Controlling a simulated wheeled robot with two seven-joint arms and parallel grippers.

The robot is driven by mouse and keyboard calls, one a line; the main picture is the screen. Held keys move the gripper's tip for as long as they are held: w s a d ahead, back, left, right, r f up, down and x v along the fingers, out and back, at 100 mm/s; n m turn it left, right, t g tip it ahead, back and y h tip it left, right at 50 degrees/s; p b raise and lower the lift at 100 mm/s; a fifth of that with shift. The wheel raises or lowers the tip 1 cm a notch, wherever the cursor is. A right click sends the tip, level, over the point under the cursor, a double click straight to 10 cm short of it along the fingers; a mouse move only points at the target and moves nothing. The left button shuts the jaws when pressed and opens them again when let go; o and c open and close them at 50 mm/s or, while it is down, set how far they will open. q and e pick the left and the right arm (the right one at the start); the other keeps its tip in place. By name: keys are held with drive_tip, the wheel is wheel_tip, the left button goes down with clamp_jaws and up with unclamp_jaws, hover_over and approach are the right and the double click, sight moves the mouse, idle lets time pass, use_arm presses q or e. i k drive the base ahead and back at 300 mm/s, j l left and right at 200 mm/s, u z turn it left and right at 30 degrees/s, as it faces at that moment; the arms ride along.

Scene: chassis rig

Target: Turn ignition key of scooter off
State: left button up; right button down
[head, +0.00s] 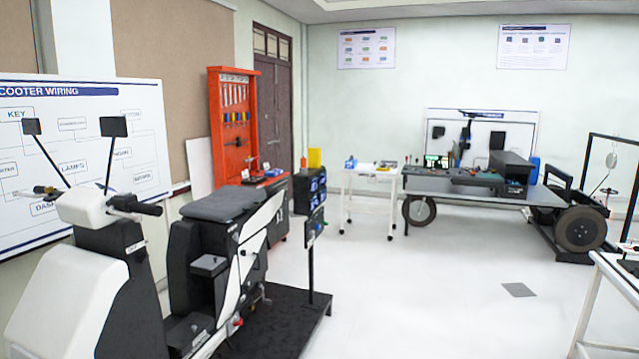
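A white and black scooter (80,270) stands at the left on a dark platform, with its front toward the left. Its handlebar (135,205) with a black grip and two mirrors (113,127) rises above the white front cowl. The black seat (222,204) is behind it to the right. I cannot make out the ignition key or its switch in this view. Neither of my grippers is in view.
A dark platform (290,325) lies under the scooter, with a post and small panel (315,225) at its edge. A white cart (370,180), a chassis rig (480,195) and an orange tool rack (232,120) stand farther back. A white table (600,275) is at right. The middle floor is clear.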

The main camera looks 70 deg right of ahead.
sight(142, 258)
drive_tip(key=l+z, duration=0.1)
drive_tip(key=z, duration=0.15)
drive_tip(key=l+z, duration=0.1)
drive_tip(key=z, duration=0.2)
drive_tip(key=l+z, duration=0.15)
drive_tip(key=l, duration=0.3)
drive_tip(key=i+l+z, duration=0.15)
drive_tip(key=l, duration=0.25)
drive_tip(key=i+l+z, duration=0.15)
drive_tip(key=l, duration=0.25)
drive_tip(key=i+l+z, duration=0.1)
drive_tip(key=l, duration=0.3)
drive_tip(key=i+l+z, duration=0.15)
drive_tip(key=l, duration=0.25)
drive_tip(key=i+l, duration=0.15)
drive_tip(key=l, duration=0.25)
drive_tip(key=i+l, duration=0.15)
drive_tip(key=l, duration=0.2)
drive_tip(key=i+l, duration=0.15)
drive_tip(key=l, duration=0.25)
drive_tip(key=i+l, duration=0.15)
drive_tip(key=l, duration=0.2)
drive_tip(key=i+l+z, duration=0.1)
drive_tip(key=l, duration=0.3)
drive_tip(key=i+l, duration=0.2)
drive_tip(key=l, duration=0.35)
drive_tip(key=u, duration=1.3)
drive_tip(key=i+l, duration=0.05)
